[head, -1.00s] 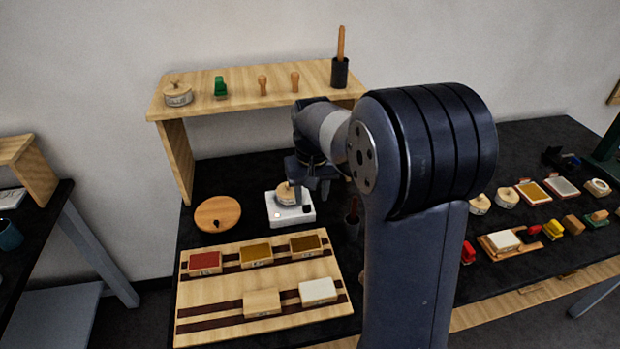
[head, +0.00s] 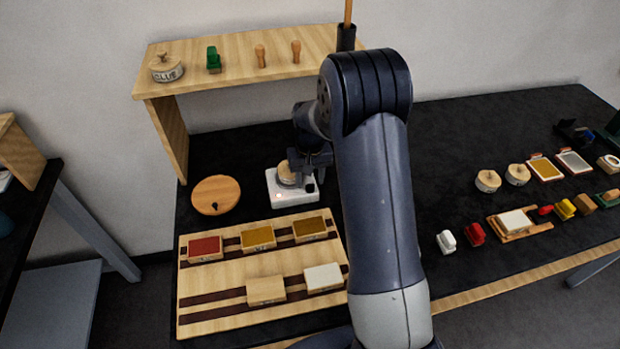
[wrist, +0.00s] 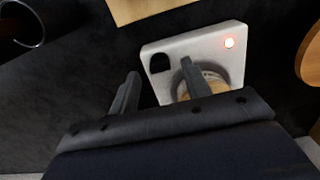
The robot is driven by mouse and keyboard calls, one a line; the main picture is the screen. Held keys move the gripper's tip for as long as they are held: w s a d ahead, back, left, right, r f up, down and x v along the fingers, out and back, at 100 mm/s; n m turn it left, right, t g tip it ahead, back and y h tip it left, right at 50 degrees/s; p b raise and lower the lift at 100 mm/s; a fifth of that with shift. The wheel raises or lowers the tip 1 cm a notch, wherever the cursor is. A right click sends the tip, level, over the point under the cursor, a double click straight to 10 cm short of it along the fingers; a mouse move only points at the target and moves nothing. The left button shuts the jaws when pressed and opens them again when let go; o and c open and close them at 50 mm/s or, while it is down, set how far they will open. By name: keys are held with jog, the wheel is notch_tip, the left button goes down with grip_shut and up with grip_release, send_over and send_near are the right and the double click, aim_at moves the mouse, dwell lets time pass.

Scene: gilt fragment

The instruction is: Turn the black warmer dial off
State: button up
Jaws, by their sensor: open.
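The white warmer (head: 283,200) stands on the black table behind the striped board. Its black dial (head: 310,188) is at the right of its top; the dial also shows in the wrist view (wrist: 158,62). A round pale pot (head: 287,173) sits on the warmer, partly hidden by a finger in the wrist view. My gripper (wrist: 160,70) is open and empty, with one finger on each side of the dial's line in the wrist view. I cannot tell whether a finger touches the dial or the pot.
A round wooden disc (head: 216,196) lies left of the warmer. The striped board (head: 220,280) holds several coloured blocks in front. A wooden shelf (head: 225,80) stands behind. A dark round cup (wrist: 22,25) shows at the wrist view's upper left.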

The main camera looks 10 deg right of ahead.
jog(key=shift+f, duration=0.8)
jog(key=shift+c, duration=0.5)
jog(key=c, duration=0.9)
